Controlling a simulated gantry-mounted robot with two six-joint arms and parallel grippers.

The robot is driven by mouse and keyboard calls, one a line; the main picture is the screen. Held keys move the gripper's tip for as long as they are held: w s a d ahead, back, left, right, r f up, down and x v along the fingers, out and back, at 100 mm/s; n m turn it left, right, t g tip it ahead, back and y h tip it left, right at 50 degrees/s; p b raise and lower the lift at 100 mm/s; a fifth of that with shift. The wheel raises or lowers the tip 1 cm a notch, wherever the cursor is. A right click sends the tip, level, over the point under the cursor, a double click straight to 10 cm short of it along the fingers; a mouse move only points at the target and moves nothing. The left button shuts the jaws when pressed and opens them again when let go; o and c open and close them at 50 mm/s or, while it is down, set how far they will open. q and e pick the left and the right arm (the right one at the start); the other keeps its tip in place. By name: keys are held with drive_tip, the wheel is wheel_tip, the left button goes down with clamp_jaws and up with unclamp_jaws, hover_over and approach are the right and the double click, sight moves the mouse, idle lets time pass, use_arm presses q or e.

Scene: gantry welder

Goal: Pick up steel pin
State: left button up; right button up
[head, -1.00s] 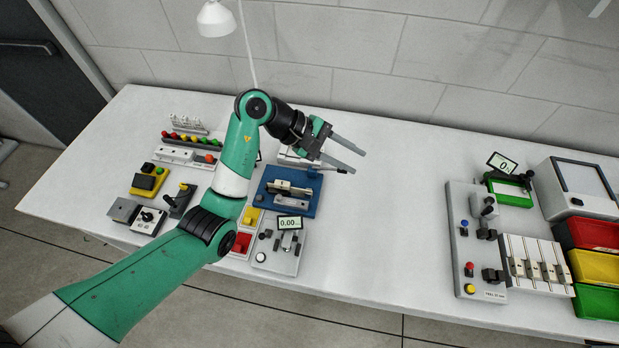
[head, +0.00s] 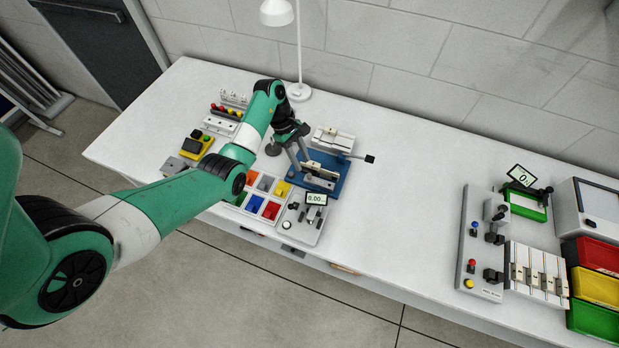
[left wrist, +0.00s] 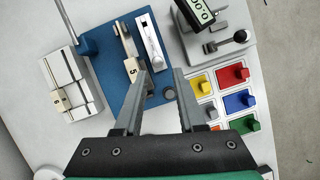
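My left gripper (head: 301,165) is over the left edge of the blue fixture plate (head: 320,187) in the head view, pointing down. In the left wrist view the left gripper (left wrist: 161,74) is open, its two grey fingers apart. A small dark grey round top (left wrist: 169,93) shows between the fingers near the plate's edge; it may be the steel pin, seen end-on. I see no contact with it. The blue plate (left wrist: 98,62) also carries a light bar marked 5 and a metal clamp or slide (left wrist: 151,45). My right gripper is not in view.
Coloured bins (left wrist: 232,77) and a display device (left wrist: 215,40) stand right of the fingers in the left wrist view. A white slotted block (left wrist: 70,85) lies left of the plate. A lamp (head: 277,13) stands behind. The middle of the table is clear.

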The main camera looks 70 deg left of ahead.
sight(309, 175)
use_arm(q)
drive_tip(key=b+x, duration=0.1)
drive_tip(key=x, duration=0.2)
drive_tip(key=b+x, duration=0.1)
drive_tip(key=x, duration=0.2)
drive_tip(key=shift+w+a+f, duration=0.1)
drive_tip(key=shift+w+f, duration=0.05)
drive_tip(key=shift+f, duration=0.25)
drive_tip(key=shift+r, duration=0.1)
clamp_jaws()
